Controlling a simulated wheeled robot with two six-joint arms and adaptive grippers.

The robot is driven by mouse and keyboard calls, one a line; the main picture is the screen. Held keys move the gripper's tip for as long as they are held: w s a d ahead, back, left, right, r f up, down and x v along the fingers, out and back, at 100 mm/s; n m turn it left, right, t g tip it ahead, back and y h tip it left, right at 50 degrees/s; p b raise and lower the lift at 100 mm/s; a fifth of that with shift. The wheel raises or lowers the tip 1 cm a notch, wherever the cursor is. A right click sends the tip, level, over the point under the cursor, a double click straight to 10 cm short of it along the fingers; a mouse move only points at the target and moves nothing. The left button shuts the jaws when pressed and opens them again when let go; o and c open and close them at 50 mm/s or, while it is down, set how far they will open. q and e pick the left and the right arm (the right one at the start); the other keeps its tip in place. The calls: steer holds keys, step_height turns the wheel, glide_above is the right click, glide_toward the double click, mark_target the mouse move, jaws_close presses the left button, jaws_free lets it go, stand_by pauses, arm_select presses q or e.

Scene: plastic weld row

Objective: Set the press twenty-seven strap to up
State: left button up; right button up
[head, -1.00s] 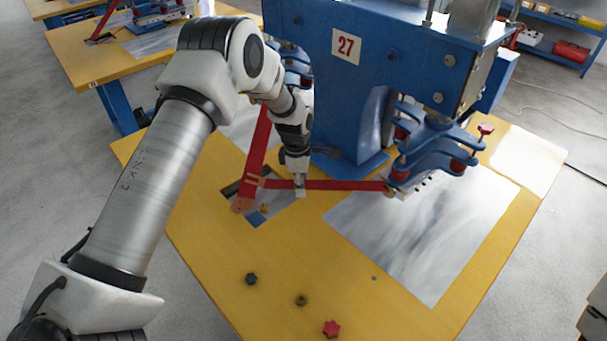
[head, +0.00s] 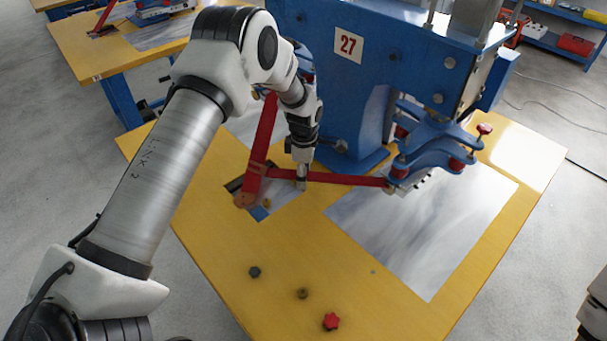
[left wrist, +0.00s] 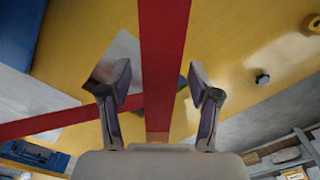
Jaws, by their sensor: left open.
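A second red bar (head: 265,130) slants up from an orange-red joint (head: 246,199). My left gripper (head: 301,183) is at the left part of the long strap. In the left wrist view a red strap (left wrist: 164,50) passes between the open fingers, with gaps on both sides. Another red bar (left wrist: 45,122) crosses behind.
The yellow table (head: 215,265) holds a dark knob (head: 254,272), a brass nut (head: 302,293) and a red star knob (head: 331,321) near the front. A grey plate (head: 430,235) lies on the right. The press body stands close behind my gripper.

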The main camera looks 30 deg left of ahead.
arm_select(q)
step_height(320, 180, up, 12)
steer(key=shift+f, duration=0.25)
steer(key=shift+w, duration=0.1)
steer(key=shift+r, duration=0.1)
